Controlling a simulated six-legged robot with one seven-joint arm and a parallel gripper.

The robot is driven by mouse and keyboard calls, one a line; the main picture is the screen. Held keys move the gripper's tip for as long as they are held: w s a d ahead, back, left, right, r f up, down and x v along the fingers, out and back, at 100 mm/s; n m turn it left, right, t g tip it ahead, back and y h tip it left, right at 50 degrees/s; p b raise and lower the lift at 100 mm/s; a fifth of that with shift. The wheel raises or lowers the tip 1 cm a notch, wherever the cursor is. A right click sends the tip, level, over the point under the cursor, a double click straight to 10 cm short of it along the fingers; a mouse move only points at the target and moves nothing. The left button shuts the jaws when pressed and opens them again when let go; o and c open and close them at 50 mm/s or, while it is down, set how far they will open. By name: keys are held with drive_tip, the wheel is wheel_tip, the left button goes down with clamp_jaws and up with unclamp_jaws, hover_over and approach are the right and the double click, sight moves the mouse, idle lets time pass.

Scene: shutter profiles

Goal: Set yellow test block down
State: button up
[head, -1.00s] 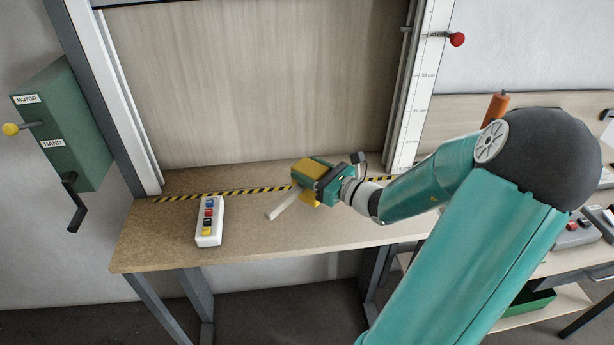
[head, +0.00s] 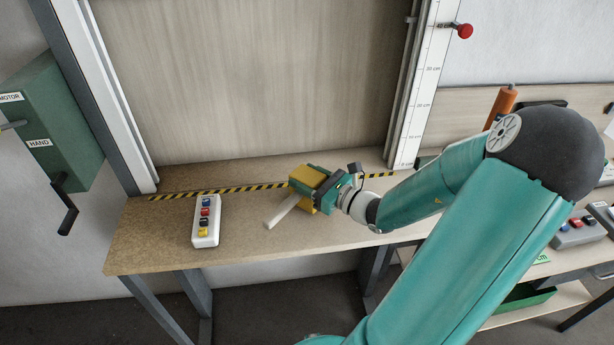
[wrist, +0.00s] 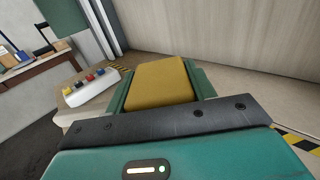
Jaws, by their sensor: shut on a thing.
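The yellow test block (head: 304,179) is held in my gripper (head: 312,186) above or at the wooden bench top (head: 160,238), near the striped line. In the wrist view the block (wrist: 161,82) sits between the green jaws, which are shut on its sides. The block's underside is hidden, so I cannot tell whether it touches the bench. A pale bar (head: 284,209) slants out from beneath the block and gripper toward the front left; where its far end lies is hidden.
A white button box (head: 206,221) stands on the bench to the left. Black and yellow hazard tape (head: 225,190) runs along the bench before the large shutter panel (head: 240,85). A scale post (head: 421,90) rises at the right. Bench between button box and bar is clear.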

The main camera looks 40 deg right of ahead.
drive_tip(key=o, duration=0.6)
drive_tip(key=shift+f, duration=0.15)
drive_tip(key=o, duration=0.4)
drive_tip(key=shift+s, duration=0.1)
drive_tip(key=shift+d, duration=0.1)
drive_tip(key=s, duration=0.4)
drive_tip(key=s+d, duration=0.1)
drive_tip(key=s, duration=0.2)
drive_tip(key=s+d, duration=0.1)
drive_tip(key=s, duration=0.3)
drive_tip(key=shift+s, duration=0.35)
